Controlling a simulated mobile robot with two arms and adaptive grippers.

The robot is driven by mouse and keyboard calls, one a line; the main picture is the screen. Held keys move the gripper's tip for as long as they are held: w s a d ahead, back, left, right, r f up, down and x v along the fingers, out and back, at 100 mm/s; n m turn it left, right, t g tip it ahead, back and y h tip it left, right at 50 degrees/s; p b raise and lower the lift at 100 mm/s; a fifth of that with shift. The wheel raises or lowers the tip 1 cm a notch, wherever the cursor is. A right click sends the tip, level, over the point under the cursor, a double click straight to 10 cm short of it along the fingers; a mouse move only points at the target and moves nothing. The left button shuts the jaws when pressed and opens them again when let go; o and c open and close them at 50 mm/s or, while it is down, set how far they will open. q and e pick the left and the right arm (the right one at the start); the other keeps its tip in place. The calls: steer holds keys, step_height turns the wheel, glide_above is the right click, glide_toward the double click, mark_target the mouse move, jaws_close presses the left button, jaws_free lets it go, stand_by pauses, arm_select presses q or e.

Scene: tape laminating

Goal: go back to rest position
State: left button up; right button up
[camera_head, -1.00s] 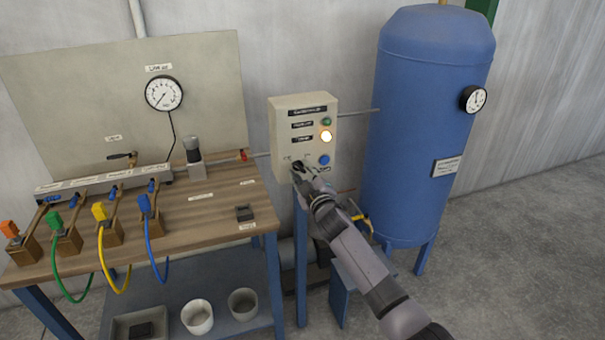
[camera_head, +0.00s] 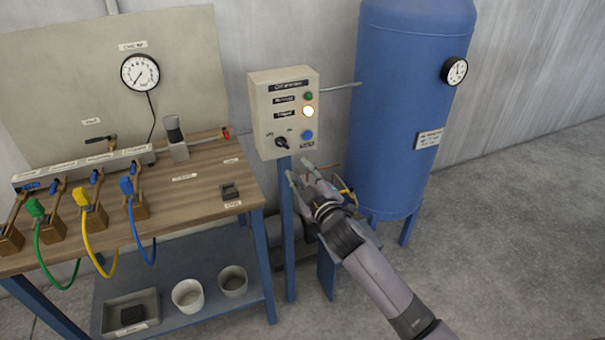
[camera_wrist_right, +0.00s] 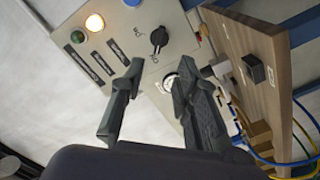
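My right gripper (camera_head: 302,172) is just below and in front of the control box (camera_head: 262,110), apart from it. In the right wrist view its two fingers (camera_wrist_right: 150,92) are spread with nothing between them. The box carries a black rotary knob (camera_head: 282,143), a blue button (camera_head: 308,135), a lit lamp (camera_head: 308,111) and a green lamp (camera_head: 308,96). The knob also shows in the right wrist view (camera_wrist_right: 159,38), beyond the fingertips. My left gripper is in neither view.
A wooden workbench (camera_head: 190,190) with hoses, clamps and a gauge panel stands at the left. Its lower shelf holds a tray (camera_head: 112,303) and two cups. A blue tank (camera_head: 400,110) stands behind my right arm. The floor at the right is clear.

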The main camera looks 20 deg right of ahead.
steer(key=shift+s, duration=0.15)
stand_by(0.3)
steer(key=s+d+f+m+g, duration=0.1)
steer(key=s+f+g, duration=0.1)
steer(key=f, duration=0.8)
steer(key=s+d+f+m+g, duration=0.1)
steer(key=s+f+g, duration=0.1)
steer(key=f, duration=0.9)
steer(key=s+f+m+g, duration=0.1)
steer(key=s+f+g, duration=0.2)
steer(key=s+f, duration=0.65)
steer(key=s+f+m+g, duration=0.15)
steer(key=s+f, duration=0.45)
steer(key=f, duration=0.6)
steer(key=s+f+m+g, duration=0.1)
steer(key=s+f, duration=0.5)
steer(key=s, duration=0.6)
steer(key=s+a+f+g, duration=0.1)
steer(key=s+f+g, duration=0.3)
steer(key=s, duration=0.9)
steer(key=s+f+m+g, duration=0.1)
steer(key=s+f+g, duration=0.2)
steer(key=s+f, duration=0.4)
steer(key=s, duration=0.6)
steer(key=shift+s+a+f+m+h, duration=0.2)
steer(key=shift+a+f+m+h, duration=0.1)
steer(key=shift+a+f+m, duration=0.1)
steer(key=shift+g, duration=0.25)
steer(key=shift+c, duration=0.3)
